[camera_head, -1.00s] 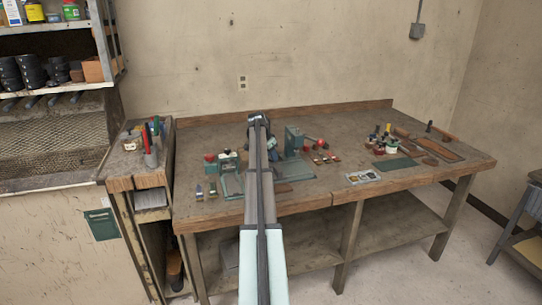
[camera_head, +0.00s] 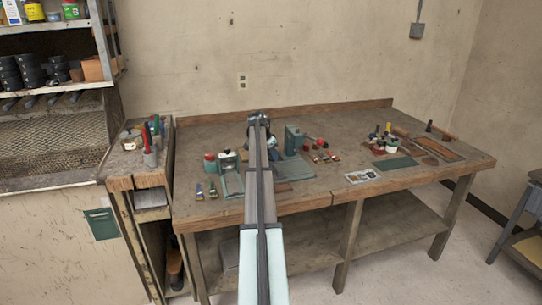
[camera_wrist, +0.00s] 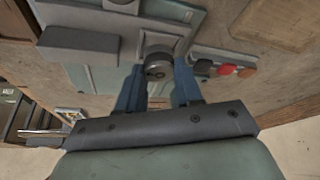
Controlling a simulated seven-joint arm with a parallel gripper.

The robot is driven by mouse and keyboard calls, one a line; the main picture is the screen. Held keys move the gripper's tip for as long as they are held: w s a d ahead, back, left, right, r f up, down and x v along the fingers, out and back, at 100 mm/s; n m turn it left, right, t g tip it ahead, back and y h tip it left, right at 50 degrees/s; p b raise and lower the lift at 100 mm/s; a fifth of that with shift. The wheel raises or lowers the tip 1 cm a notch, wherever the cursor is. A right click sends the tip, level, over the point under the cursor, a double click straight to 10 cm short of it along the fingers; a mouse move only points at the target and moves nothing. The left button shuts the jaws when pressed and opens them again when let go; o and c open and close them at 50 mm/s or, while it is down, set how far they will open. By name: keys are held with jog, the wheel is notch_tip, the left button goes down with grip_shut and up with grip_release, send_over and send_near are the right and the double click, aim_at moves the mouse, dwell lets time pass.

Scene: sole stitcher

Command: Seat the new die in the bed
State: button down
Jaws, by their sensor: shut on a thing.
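In the wrist view my gripper (camera_wrist: 158,84) has its two blue fingers on either side of a round, dark grey metal piece (camera_wrist: 157,67), which looks like the die, and is shut on it. The piece is at a grey fitting on a teal machine base (camera_wrist: 88,75), which looks like the bed. I cannot tell whether it is fully down in the fitting. In the head view my own arm hides the fingers and the die. Parts of the teal machine (camera_head: 293,138) show on both sides of the arm on the bench.
In the head view the wooden bench (camera_head: 330,185) holds tools and a green mat (camera_head: 396,163) at right.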

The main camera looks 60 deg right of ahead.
jog(key=shift+f, duration=0.55)
jog(key=c, duration=1)
grip_release()
jog(key=shift+v, duration=5.5)
